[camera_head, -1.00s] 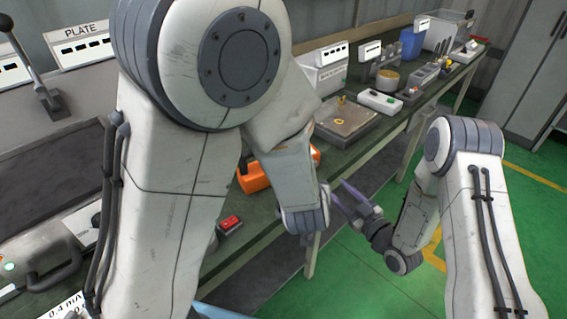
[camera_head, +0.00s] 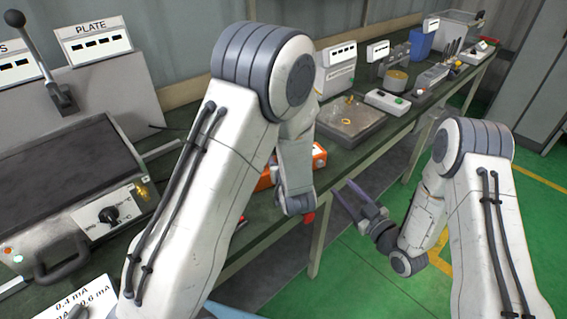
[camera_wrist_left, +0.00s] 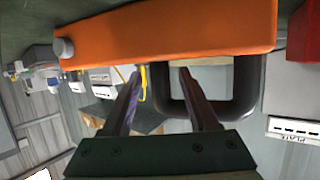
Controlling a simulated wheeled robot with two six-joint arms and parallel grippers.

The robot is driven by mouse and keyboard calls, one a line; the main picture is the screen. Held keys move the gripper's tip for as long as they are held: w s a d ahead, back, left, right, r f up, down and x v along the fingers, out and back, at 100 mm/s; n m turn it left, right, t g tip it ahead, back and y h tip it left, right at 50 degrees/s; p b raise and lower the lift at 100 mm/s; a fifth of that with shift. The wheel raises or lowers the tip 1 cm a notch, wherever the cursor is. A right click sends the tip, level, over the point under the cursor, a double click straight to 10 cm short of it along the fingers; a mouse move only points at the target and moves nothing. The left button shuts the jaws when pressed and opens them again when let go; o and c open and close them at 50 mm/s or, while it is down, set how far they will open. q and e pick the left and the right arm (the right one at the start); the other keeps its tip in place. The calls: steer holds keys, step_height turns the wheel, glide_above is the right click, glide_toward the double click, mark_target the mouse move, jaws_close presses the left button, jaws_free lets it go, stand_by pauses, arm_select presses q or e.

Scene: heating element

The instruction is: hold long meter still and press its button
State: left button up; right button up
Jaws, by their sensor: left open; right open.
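The orange long meter (camera_head: 265,180) lies on the bench, partly hidden behind my left arm. In the left wrist view its long orange body (camera_wrist_left: 180,35) spans the top, with a grey round button (camera_wrist_left: 64,48) at its left end. My left gripper (camera_wrist_left: 160,78) is open, its fingertips close to the meter's lower edge; contact cannot be told. In the head view its fingers are hidden by the left wrist. My right gripper (camera_head: 357,198) is open and empty, over the floor in front of the bench, apart from the meter.
A black U-shaped handle (camera_wrist_left: 240,95) sits beside my left fingers. A red block (camera_wrist_left: 302,30) is at the right of the wrist view. A metal plate device (camera_head: 350,122) and white box (camera_head: 387,101) stand further along the bench.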

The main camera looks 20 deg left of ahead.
arm_select(q)
steer(key=shift+x, duration=1)
jaws_close()
stand_by(0.7)
arm_select(e)
jaws_close()
stand_by(1.6)
